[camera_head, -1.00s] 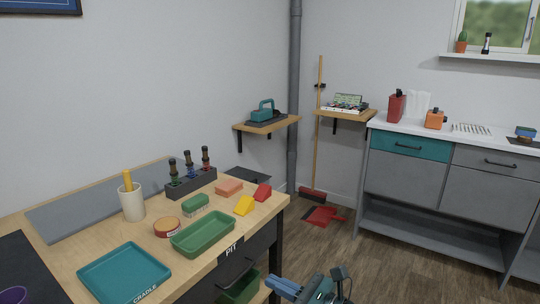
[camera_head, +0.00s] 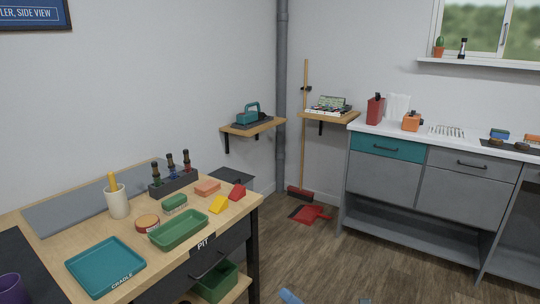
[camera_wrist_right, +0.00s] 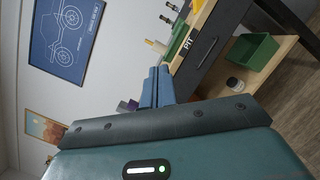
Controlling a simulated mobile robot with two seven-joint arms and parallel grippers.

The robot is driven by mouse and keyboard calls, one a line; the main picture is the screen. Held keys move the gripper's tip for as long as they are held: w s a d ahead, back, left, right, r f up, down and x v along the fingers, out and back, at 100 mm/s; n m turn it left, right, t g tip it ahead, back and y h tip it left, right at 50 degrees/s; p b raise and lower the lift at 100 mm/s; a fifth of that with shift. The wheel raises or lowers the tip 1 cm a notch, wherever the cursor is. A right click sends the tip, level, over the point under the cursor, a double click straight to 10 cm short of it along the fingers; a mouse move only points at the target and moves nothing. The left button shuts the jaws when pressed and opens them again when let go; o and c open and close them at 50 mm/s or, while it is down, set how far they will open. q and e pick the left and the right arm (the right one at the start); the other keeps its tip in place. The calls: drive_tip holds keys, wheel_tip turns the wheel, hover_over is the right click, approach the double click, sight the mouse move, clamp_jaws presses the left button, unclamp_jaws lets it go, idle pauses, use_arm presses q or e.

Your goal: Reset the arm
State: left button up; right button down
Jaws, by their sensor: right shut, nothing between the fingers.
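Only the blue fingertip of my right gripper (camera_head: 288,296) shows at the bottom edge of the head view, in front of the workbench and above the wooden floor. In the right wrist view its two blue fingers (camera_wrist_right: 157,87) lie together, shut with nothing between them. My left gripper is in neither current view.
The workbench (camera_head: 85,237) at left carries a teal cradle tray (camera_head: 105,265), a green pit tray (camera_head: 178,230) and small tools. A green bin (camera_head: 217,283) sits on its lower shelf. Grey cabinets (camera_head: 385,180) stand at right.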

use_arm(q)
wheel_tip(320, 180, up, 3)
drive_tip(key=g+p, duration=0.1)
drive_tip(key=p, duration=0.5)
drive_tip(key=g+p, duration=0.1)
drive_tip(key=p, duration=0.5)
drive_tip(key=shift+w+d+g+y, duration=0.1)
drive_tip(key=shift+d+g+y, duration=0.05)
drive_tip(key=shift+g+y, duration=0.15)
use_arm(e)
drive_tip(key=s+d+f+m+g+h, duration=0.1)
drive_tip(key=s+d+m+h, duration=0.3)
drive_tip(key=s+m, duration=0.5)
drive_tip(key=s+d+f+m+g+h, duration=0.2)
drive_tip(key=s+d+m+h, duration=0.3)
drive_tip(key=m, duration=1.7)
drive_tip(key=s+d, duration=0.1)
drive_tip(key=s, duration=0.3)
drive_tip(key=shift+s+f+g, duration=0.25)
drive_tip(key=shift+s+g, duration=0.05)
drive_tip(key=shift+s, duration=0.1)
